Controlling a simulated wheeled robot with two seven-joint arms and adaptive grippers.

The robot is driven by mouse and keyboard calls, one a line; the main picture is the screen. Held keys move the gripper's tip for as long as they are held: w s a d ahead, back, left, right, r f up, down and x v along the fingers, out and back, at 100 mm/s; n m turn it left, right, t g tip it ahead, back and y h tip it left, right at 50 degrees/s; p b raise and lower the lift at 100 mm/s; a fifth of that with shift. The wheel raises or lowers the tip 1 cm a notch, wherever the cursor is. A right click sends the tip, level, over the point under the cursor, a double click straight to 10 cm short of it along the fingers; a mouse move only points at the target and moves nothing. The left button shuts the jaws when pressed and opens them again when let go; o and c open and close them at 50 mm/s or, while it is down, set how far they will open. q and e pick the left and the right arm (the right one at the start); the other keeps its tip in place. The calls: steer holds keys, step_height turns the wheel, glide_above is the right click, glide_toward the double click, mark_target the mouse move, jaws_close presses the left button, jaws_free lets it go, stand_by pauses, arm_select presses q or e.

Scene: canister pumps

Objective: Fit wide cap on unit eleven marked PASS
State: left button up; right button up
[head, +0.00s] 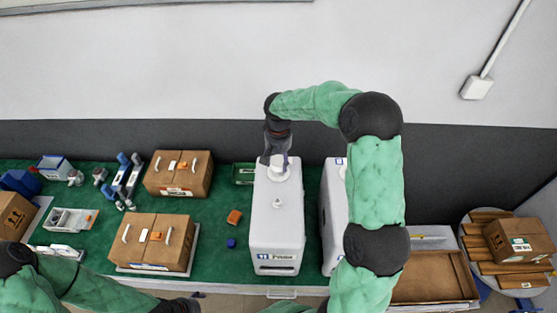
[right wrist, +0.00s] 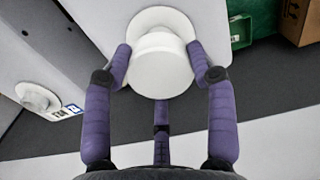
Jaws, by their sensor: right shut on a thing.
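The white canister unit eleven (head: 276,225) stands upright on the green bench, with an "11" on its front label; the writing beside the number is too small to read surely. My right gripper (head: 276,160) is over its rear top. In the right wrist view its purple fingers are shut around a round white cap (right wrist: 160,68). The cap sits at a wider white round collar (right wrist: 165,20) on the canister top; I cannot tell whether it is fully seated. A smaller white knob (head: 277,203) is nearer the front. My left arm's dark end (head: 176,305) is cut off at the bottom edge.
A second white canister (head: 331,220) stands close on the right, partly behind my right arm. An orange block (head: 234,217) and a blue piece (head: 231,243) lie left of unit eleven. Cardboard boxes (head: 155,243) and a green bin (head: 243,173) are further left.

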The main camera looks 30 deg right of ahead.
steer(key=shift+f+b, duration=1.3)
steer(key=shift+f, duration=0.4)
stand_by(1.1)
steer(key=o, duration=0.9)
steer(key=o, duration=0.3)
steer(key=shift+r, duration=0.1)
steer(key=shift+r+p, duration=2.7)
steer(key=shift+r, duration=1.8)
